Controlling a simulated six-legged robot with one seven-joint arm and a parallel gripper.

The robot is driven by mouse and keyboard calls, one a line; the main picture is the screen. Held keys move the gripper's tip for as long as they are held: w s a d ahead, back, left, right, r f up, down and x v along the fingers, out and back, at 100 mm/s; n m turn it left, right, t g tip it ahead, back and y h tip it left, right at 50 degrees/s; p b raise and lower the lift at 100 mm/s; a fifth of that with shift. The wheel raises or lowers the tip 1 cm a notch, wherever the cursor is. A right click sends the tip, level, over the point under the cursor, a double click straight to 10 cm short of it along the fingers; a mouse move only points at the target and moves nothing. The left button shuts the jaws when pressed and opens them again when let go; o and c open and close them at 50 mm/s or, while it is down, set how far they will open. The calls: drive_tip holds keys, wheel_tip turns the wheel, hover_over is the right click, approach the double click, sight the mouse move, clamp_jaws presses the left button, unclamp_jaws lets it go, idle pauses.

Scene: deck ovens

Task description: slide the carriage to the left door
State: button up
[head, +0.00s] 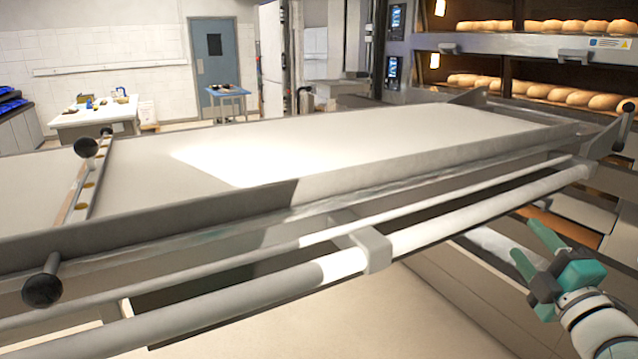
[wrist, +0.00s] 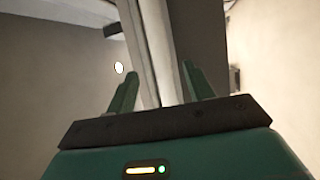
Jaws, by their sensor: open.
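A long flat loader with a pale bed and grey side walls, which looks like the carriage (head: 330,200), spans the head view from left to upper right. A round pale rail (head: 450,228) runs along its near side, with a grey bracket (head: 372,248) around it. My gripper (head: 530,244) is at the lower right, below the rail's right part and apart from it in the picture. Its teal fingers are open. In the wrist view, a pale bar (wrist: 158,60) shows between and beyond the fingers; contact cannot be told. Which door is the left one is unclear.
Deck ovens with bread loaves (head: 560,92) stand at the right, beside the loader's far end. Dark knobs (head: 42,290) stick out at the loader's left end. A blue room door (head: 214,58) and a small blue table (head: 226,93) are at the back. Pale floor lies below.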

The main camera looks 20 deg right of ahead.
sight(493, 199)
drive_tip(key=x, duration=1.3)
drive_tip(key=shift+s+d, duration=0.1)
drive_tip(key=shift+d, duration=0.2)
clamp_jaws()
